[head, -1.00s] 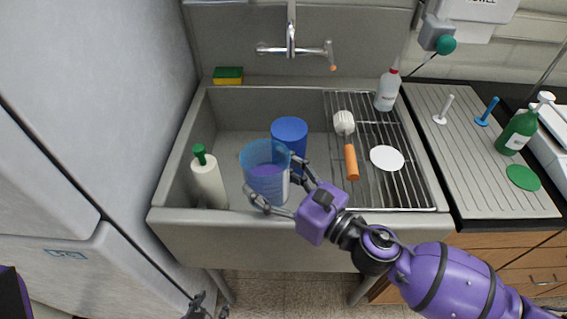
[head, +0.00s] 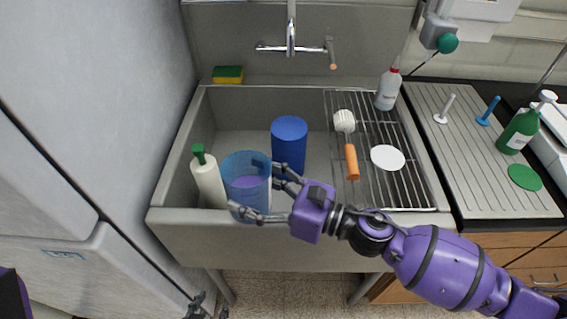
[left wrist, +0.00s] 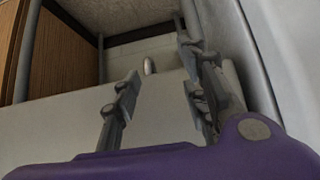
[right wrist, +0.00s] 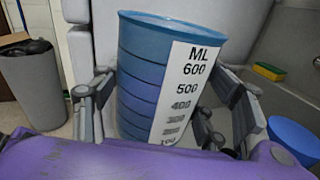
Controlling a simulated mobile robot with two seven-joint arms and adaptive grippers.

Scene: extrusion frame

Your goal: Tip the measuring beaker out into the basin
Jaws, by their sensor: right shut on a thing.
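The measuring beaker (head: 247,197) is translucent blue with purple liquid inside. It looks about upright over the front left of the grey basin (head: 240,112). In the right wrist view the beaker (right wrist: 155,85) shows a white ML scale facing the camera. My right gripper (head: 243,187) is shut around the beaker's sides, one finger on each side; it also shows in the right wrist view (right wrist: 160,115). My left gripper (head: 195,306) is low in front of the basin, at the bottom edge of the head view. In the left wrist view (left wrist: 158,88) its fingers are apart and empty.
A white bottle with a green cap (head: 208,182) stands close left of the beaker. A blue cylindrical container (head: 289,148) stands in the basin behind it. A wire rack (head: 385,192) on the right holds a brush (head: 350,160), a white disc (head: 387,158) and a bottle (head: 387,92).

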